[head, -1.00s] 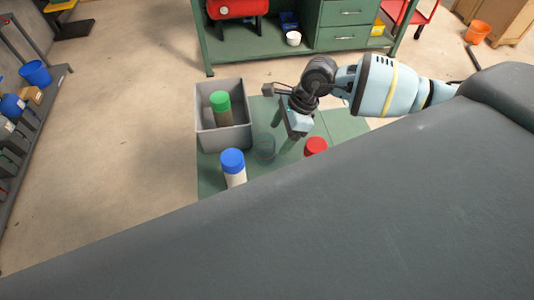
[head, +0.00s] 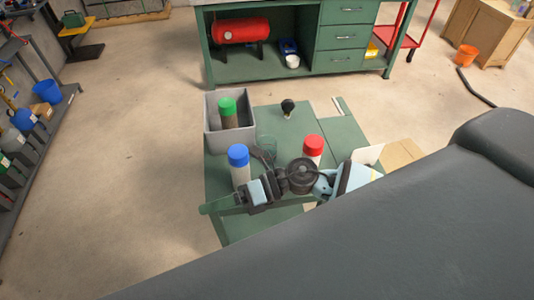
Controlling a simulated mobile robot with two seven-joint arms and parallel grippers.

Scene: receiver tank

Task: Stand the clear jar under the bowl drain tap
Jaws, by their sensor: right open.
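The clear jar (head: 266,143) is a faint see-through shape on the green table (head: 260,118). It stands between the blue-capped bottle (head: 239,158) and the red-capped bottle (head: 313,147), partly hidden by my right wrist. A red tank (head: 241,29) lies on the shelf of the green workbench at the back. I cannot make out the drain tap. My left gripper is not in view.
A grey bin (head: 213,138) with a green-capped bottle (head: 229,112) stands on the table's far left. A small black knob-like thing (head: 288,107) is at the far side. Open floor lies between table and workbench (head: 300,69). A shelf rack (head: 40,130) stands far left.

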